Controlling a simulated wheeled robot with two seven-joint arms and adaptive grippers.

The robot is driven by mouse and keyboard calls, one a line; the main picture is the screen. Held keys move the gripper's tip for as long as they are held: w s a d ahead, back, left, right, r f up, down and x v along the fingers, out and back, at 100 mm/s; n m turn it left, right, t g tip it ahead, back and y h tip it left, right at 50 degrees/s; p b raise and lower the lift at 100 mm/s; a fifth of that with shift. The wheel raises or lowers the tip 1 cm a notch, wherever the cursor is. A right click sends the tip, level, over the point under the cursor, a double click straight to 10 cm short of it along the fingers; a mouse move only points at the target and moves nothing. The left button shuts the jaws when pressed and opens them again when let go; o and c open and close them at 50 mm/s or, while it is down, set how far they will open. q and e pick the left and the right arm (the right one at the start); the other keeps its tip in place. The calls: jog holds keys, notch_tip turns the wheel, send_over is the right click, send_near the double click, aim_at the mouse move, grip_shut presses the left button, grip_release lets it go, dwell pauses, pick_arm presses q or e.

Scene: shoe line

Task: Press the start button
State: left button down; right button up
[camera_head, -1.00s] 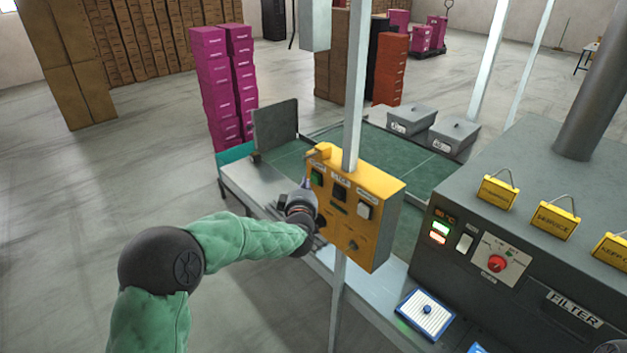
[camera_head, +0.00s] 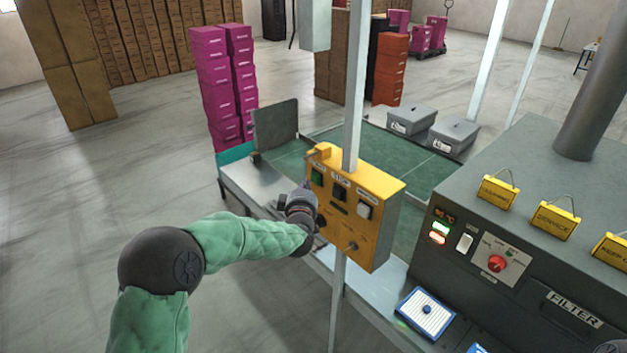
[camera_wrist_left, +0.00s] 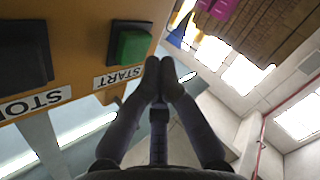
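The start button is a green square button (camera_head: 317,179) in a black frame, at the upper left of a yellow control box (camera_head: 376,237) on a post. The left wrist view shows this green button (camera_wrist_left: 133,47) close up, with a START label (camera_wrist_left: 119,77) beside it. My left gripper (camera_head: 307,186) is in front of the box's left side, near the button. In the left wrist view its fingertips (camera_wrist_left: 160,76) are together with nothing between them, just right of and below the button. I cannot tell whether they touch it. My right gripper does not show.
A black STOP button (camera_head: 340,193) and a pale button (camera_head: 364,211) sit right of the start button. A grey machine (camera_head: 480,210) stands at right, and a green conveyor (camera_head: 399,156) lies behind. Open floor is at left.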

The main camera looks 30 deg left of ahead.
pick_arm(q)
jog(key=shift+w+d, duration=0.1)
jog(key=shift+w, duration=0.1)
jog(key=shift+w+d, duration=0.1)
jog(key=shift+w, duration=0.1)
